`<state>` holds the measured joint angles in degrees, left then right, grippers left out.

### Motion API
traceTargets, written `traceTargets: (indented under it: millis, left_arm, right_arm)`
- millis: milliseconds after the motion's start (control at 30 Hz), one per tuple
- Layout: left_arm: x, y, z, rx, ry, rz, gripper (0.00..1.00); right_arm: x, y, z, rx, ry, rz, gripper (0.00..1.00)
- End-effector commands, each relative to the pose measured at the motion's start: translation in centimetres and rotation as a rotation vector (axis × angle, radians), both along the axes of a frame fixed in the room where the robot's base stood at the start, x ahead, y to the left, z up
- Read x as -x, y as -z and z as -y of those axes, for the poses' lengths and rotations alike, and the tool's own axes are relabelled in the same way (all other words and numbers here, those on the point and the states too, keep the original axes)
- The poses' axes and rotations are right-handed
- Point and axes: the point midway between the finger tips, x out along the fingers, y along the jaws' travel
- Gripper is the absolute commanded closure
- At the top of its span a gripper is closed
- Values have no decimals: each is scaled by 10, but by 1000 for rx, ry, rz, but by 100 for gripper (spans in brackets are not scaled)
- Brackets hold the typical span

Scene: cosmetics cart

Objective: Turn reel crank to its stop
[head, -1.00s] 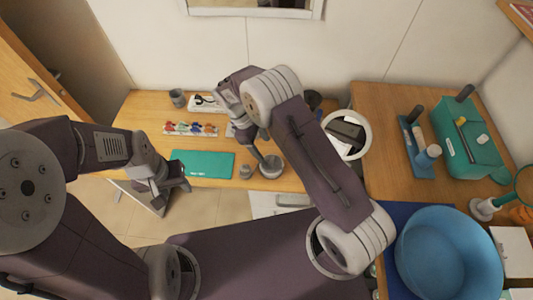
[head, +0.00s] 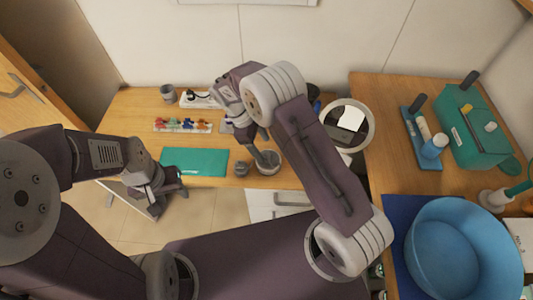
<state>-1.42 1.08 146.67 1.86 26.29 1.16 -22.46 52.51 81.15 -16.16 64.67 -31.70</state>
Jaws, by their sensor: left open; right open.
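A small round grey part (head: 268,165), which may be the reel, sits near the front edge of the wooden counter. I cannot make out its crank clearly. My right gripper (head: 262,154) is over this part, pointing down; its fingers are partly hidden by my own wrist and arm. It is open, and I cannot tell whether it touches the part. My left gripper (head: 174,184) is open and empty, in front of the counter below the teal mat (head: 195,162).
A small grey knob-like object (head: 241,169) stands just left of the round part. Behind are a rack of coloured items (head: 183,125), a grey cup (head: 168,93) and a power strip (head: 199,99). A round mirror (head: 362,107) and blue bowl (head: 465,250) are at right.

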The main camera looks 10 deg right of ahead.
Motion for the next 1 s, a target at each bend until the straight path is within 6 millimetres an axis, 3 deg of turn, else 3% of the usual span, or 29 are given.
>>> traceTargets:
  millis: [233, 567, 667, 800, 1000]
  left_arm:
    - [0, -3, 0, 0, 0, 0, 52]
    - [0, -3, 0, 0, 0, 0, 52]
    - [0, -3, 0, 0, 0, 0, 52]
    - [0, -3, 0, 0, 0, 0, 52]
    - [0, -3, 0, 0, 0, 0, 52]
  right_arm:
    - [8, 39, 15, 1, 1, -1, 33]
    - [9, 48, 17, -1, 0, 0, 33]
    - [9, 47, 17, -1, 0, 0, 55]
    - [9, 47, 17, -1, 0, 0, 94]
    - [8, 47, 17, -1, 12, 1, 95]
